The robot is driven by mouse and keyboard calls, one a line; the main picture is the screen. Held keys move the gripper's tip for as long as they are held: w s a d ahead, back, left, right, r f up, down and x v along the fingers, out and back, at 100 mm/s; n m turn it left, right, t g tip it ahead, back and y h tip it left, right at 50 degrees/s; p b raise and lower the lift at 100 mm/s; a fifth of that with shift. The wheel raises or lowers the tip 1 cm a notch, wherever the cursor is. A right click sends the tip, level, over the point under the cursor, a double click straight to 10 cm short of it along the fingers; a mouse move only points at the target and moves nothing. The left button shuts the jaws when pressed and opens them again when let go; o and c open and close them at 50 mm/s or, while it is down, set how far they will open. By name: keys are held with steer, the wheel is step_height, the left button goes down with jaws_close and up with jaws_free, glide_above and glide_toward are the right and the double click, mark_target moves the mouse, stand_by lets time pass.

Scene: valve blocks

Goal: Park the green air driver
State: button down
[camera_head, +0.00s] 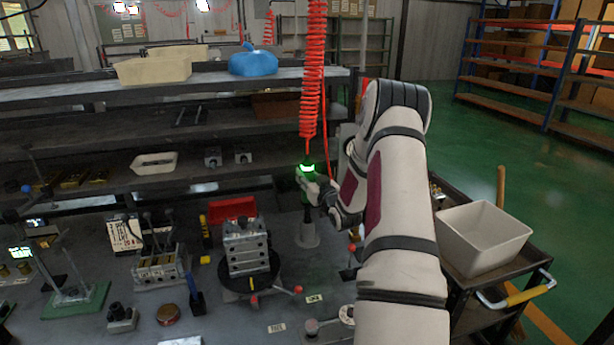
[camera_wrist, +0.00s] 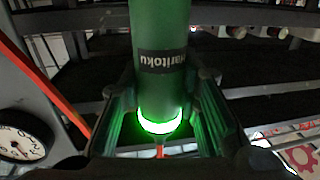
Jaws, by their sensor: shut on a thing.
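The green air driver (camera_head: 308,168) hangs upright under a red coiled hose (camera_head: 313,70), with a glowing green ring near its top. My gripper (camera_head: 311,184) is shut on the driver's body. In the wrist view the green driver (camera_wrist: 160,22) fills the middle, with the fingers of my gripper (camera_wrist: 162,105) on both sides of it. Below the driver stands a grey cone-shaped holder (camera_head: 307,238) on the bench. The driver's dark lower end reaches down to the holder's top; I cannot tell how far it is inside.
A valve block (camera_head: 246,248) sits on a black round turntable with red-knobbed handles, left of the holder. A red bin (camera_head: 232,209) stands behind it. A cart with a white bin (camera_head: 483,236) is at right. Shelves (camera_head: 120,92) rise behind the bench.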

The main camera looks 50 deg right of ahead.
steer(key=shift+f+b, duration=1.3)
steer(key=shift+f, duration=2.6)
steer(key=c, duration=1.1)
jaws_free()
steer(key=shift+f, duration=0.15)
steer(key=v, duration=1.2)
